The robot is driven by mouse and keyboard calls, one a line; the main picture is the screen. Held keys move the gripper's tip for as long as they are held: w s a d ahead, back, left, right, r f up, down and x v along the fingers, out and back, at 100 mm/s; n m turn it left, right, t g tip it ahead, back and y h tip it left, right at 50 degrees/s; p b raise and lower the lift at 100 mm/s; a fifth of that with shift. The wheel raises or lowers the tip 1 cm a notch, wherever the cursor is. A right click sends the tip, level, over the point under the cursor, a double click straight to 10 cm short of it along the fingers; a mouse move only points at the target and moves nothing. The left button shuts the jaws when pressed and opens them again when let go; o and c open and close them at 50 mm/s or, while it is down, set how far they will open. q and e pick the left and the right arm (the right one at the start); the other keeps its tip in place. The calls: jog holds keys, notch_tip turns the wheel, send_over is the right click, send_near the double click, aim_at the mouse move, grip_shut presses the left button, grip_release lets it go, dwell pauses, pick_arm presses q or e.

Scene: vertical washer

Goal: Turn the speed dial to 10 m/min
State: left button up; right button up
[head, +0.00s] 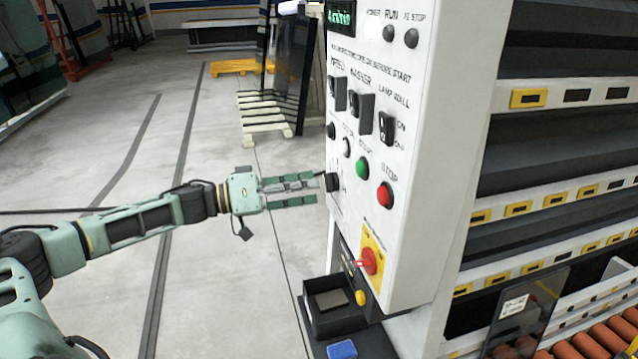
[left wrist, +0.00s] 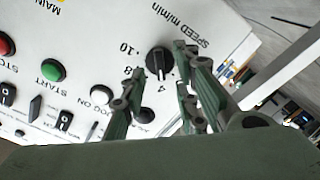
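The black speed dial (head: 333,182) is on the white control panel (head: 398,215), low on its left side. In the left wrist view the dial (left wrist: 158,62) lies under the printed words SPEED m/min, with 10, 8 and 4 around it. A pale line on the dial appears to run toward the side of the 4; its exact reading is hard to tell. My left gripper (head: 315,190) is in front of the dial, fingers pointing at the panel. Its fingers are open on either side of the dial, with gaps visible between them and it. My right gripper is out of view.
A green start button (head: 362,167), a red stop button (head: 386,194) and black switches (head: 361,112) are close to the dial. A red and yellow main switch (head: 369,261) is below. A black tray (head: 335,305) sits under the panel. The floor at left is clear.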

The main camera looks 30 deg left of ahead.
aim_at(331, 183)
pick_arm(q)
jog(key=p+x, duration=0.1)
jog(key=x, duration=0.2)
jog(key=shift+w+d, duration=0.1)
jog(key=shift+d, duration=0.05)
grip_shut()
dwell(0.3)
